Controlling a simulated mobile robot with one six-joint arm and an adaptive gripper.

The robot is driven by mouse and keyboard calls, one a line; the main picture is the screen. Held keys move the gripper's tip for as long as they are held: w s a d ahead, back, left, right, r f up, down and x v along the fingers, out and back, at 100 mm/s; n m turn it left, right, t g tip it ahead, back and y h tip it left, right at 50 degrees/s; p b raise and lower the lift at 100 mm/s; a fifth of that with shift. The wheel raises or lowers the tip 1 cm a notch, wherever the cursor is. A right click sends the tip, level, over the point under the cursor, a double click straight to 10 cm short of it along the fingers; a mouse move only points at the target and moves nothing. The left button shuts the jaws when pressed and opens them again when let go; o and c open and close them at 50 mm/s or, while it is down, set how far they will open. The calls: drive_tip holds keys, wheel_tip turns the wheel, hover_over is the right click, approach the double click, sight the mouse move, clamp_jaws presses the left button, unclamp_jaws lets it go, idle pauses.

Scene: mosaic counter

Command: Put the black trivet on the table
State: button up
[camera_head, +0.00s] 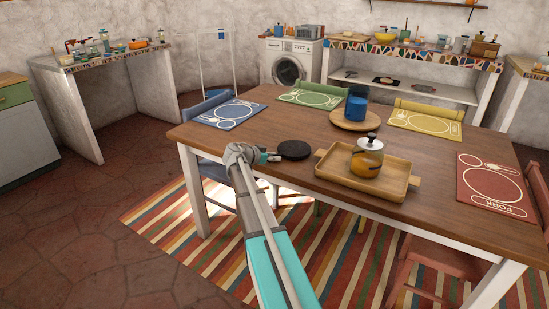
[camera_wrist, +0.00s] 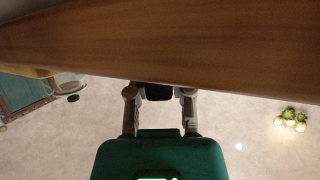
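The black trivet (camera_head: 294,149) is a flat dark disc at the near left part of the wooden dining table (camera_head: 255,115), left of a wooden tray. It looks level, at or close to the tabletop; I cannot tell whether it rests fully on it. My gripper (camera_head: 275,156) is at its left side, fingertips at or very near its rim. In the wrist view my two fingers (camera_wrist: 159,92) reach the table's brown surface (camera_wrist: 160,40), with a dark piece between them. I cannot tell whether that is the fingertips or part of the trivet.
Blue (camera_head: 228,115), green (camera_head: 310,97), yellow (camera_head: 425,122) and red (camera_head: 492,187) placemats lie around. Bare wood shows left of the trivet.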

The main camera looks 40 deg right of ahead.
drive_tip(key=o, duration=0.3)
drive_tip(key=shift+r, duration=0.1)
drive_tip(key=p+v, duration=0.4)
drive_tip(key=v, duration=0.8)
drive_tip(key=shift+p, duration=0.35)
idle(0.4)
drive_tip(key=s+a+f+n+y, duration=0.3)
drive_tip(key=s+a+n, duration=0.3)
drive_tip(key=a, duration=0.4)
drive_tip(key=s+a+f+n+y, duration=0.4)
drive_tip(key=s+a+n+y, duration=0.2)
drive_tip(key=a, duration=0.4)
drive_tip(key=s+a+f+n+y, duration=0.4)
drive_tip(key=s+a+n, duration=0.2)
drive_tip(key=s+a, duration=0.2)
drive_tip(key=shift+s+a+f+y, duration=0.25)
drive_tip(key=shift+s+a+y, duration=0.1)
drive_tip(key=shift+a, duration=0.9)
